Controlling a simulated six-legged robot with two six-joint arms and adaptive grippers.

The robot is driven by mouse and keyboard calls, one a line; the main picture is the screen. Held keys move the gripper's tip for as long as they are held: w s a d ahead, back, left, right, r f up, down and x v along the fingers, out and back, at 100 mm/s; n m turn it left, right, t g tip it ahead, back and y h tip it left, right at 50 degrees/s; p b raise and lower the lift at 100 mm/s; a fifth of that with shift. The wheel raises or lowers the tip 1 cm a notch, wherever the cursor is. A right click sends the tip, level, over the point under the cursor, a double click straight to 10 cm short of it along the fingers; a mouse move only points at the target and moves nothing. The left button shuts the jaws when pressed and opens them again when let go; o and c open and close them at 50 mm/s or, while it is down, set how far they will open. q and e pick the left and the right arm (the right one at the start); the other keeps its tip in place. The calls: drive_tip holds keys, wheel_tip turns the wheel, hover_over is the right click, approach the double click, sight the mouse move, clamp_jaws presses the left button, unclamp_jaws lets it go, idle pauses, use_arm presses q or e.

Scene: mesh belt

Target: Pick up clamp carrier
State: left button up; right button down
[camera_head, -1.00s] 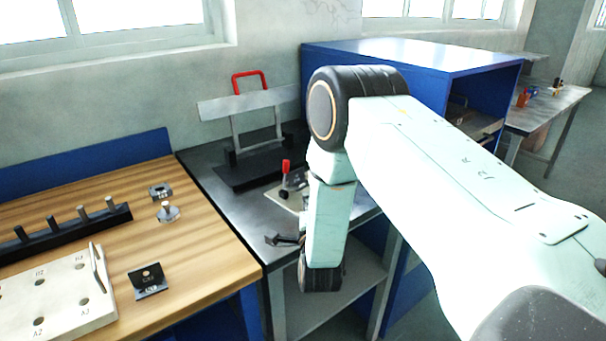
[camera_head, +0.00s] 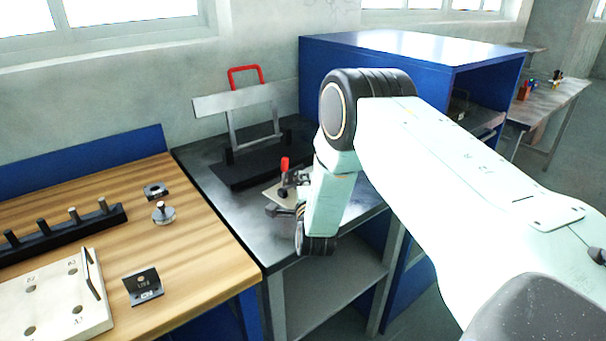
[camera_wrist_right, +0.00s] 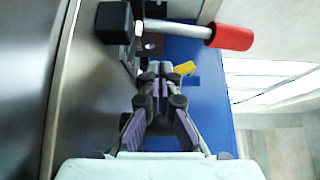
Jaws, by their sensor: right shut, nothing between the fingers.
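The clamp carrier shows in the head view as a pale plate (camera_head: 272,191) with a red-handled toggle clamp (camera_head: 285,166) on the dark metal bench. My right wrist partly hides it. My right gripper (camera_head: 271,210) is shut and empty at the near side of the carrier. In the right wrist view, the clamp's red grip (camera_wrist_right: 232,37), metal lever and black tip (camera_wrist_right: 113,22) lie across the top, just beyond the shut fingertips (camera_wrist_right: 156,70). I cannot tell whether they touch. My left gripper is not in view.
A black stand with a red-handled frame (camera_head: 245,76) stands behind the carrier. A blue cabinet (camera_head: 310,75) is at the right. A wooden table (camera_head: 205,235) on the left holds a peg rack, a pale plate and small parts. The bench's left part is clear.

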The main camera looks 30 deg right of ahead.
sight(291, 171)
drive_tip(key=shift+r+x, duration=0.2)
drive_tip(key=shift+x, duration=0.95)
drive_tip(key=shift+w+d+f, duration=0.15)
drive_tip(key=shift+w, duration=0.1)
drive_tip(key=shift+w+a+b, duration=0.1)
drive_tip(key=shift+a+b, duration=0.2)
drive_tip(key=shift+w+a+b, duration=0.75)
drive_tip(key=shift+a+b, duration=0.05)
drive_tip(key=shift+w+a, duration=0.1)
